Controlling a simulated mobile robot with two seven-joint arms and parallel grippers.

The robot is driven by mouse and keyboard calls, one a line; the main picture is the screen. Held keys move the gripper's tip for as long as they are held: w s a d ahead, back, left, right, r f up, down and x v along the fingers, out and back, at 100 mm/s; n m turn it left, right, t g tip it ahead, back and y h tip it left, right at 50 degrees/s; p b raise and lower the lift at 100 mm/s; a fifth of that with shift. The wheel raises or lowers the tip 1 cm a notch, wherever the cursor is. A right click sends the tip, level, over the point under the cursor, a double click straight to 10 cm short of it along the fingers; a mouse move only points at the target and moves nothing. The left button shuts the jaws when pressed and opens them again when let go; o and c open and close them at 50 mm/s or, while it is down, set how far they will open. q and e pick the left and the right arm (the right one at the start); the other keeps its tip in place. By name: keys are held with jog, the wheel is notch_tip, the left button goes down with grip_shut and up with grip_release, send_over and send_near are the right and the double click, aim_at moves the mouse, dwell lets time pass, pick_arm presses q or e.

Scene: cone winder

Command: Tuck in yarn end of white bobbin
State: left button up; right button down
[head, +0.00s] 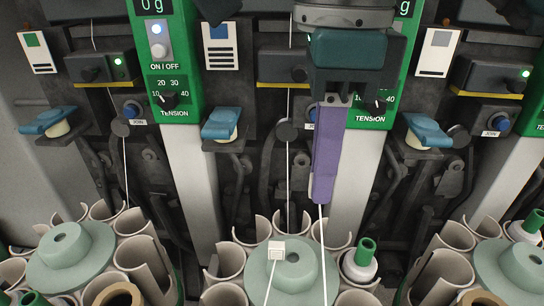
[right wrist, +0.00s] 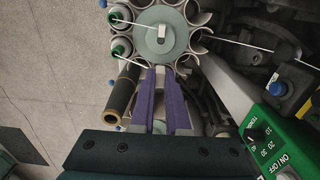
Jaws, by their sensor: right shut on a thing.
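My right gripper (head: 323,198) has long purple fingers and points down over the middle round magazine, above the right part of its pale green hub (head: 310,270). It is shut on a white yarn end (head: 322,235), which runs taut down out of the head view. In the right wrist view, this yarn (right wrist: 134,60) runs from the fingertips (right wrist: 168,68) to a white bobbin (right wrist: 121,48) with a green top in a magazine pocket. A second such bobbin (right wrist: 120,16) beside it has yarn leading to a small white block (right wrist: 161,33) on the hub. My left gripper is out of view.
Another green-topped white bobbin (head: 361,262) sits at the magazine's right. A dark brown tube (right wrist: 122,92) stands near my fingers in the wrist view. Green tension panels (head: 171,70) and blue levers (head: 221,124) line the machine behind. Neighbouring magazines stand left and right.

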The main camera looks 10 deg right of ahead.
notch_tip(320, 180, up, 12)
jog(key=p, duration=0.3)
jog(key=shift+r+p, duration=0.25)
jog(key=shift+p, duration=0.1)
